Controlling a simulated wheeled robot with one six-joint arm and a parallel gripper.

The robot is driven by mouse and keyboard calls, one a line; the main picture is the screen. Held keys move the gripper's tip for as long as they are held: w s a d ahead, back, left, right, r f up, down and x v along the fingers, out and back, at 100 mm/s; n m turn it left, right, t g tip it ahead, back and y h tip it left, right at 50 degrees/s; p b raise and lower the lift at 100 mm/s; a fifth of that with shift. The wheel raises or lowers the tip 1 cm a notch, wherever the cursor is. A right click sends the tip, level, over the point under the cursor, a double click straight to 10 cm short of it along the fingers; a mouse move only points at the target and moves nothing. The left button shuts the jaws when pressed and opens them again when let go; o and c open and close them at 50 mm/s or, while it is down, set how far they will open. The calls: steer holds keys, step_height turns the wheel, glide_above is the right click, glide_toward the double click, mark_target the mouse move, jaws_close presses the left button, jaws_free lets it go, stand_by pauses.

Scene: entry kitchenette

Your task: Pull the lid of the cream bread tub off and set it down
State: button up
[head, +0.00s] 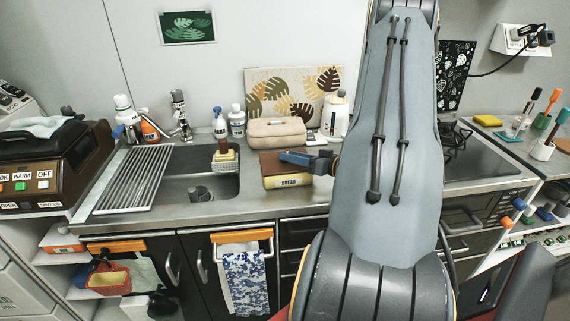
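The bread tub (289,182) stands on the counter right of the sink. Its front carries the word BREAD and its upper part looks brown; I cannot tell whether that is a lid or the inside. A cream, rounded, box-like piece (277,133) lies on the counter just behind it; whether this is the lid is unclear. My gripper (296,158), dark with a blue part, reaches in from the right over the tub's upper right part.
The sink (200,172) with a drying rack (140,178) lies left of the tub. A leaf-patterned board (292,88) and a white bottle (335,115) stand behind. A hob (475,158) is at right. Bare counter (240,207) shows in front of the sink.

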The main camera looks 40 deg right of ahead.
jaws_close()
steer(key=shift+r, duration=0.1)
steer(key=shift+r+p, duration=2.8)
steer(key=shift+r, duration=0.65)
steer(key=shift+a, duration=0.1)
